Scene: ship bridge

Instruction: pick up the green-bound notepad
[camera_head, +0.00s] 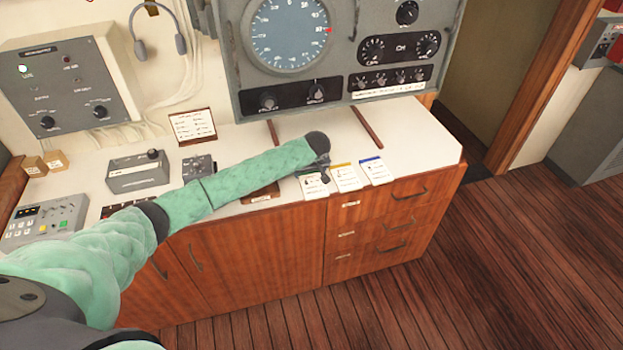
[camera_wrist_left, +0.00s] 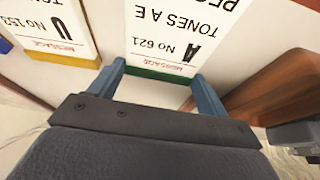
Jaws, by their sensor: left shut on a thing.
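The green-bound notepad (camera_head: 314,188) is at the counter's front edge, leftmost of three white pads. In the left wrist view its printed cover (camera_wrist_left: 178,35) and green binding (camera_wrist_left: 160,74) lie between my left gripper's two fingers. My left gripper (camera_head: 318,174) is shut on this pad from its bound end, one finger at each side; it also shows in the left wrist view (camera_wrist_left: 162,85). The arm's dark wrist hides the pad's bound end in the head view. I cannot tell whether the pad is clear of the counter. My right gripper is not in view.
A yellow-bound pad (camera_head: 346,178) and a blue-bound pad (camera_head: 374,171) lie close to its right. A radar console (camera_head: 345,55) stands behind. A grey box (camera_head: 138,172) and a control panel (camera_head: 45,222) are on the left. The counter's right end (camera_head: 420,138) is clear.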

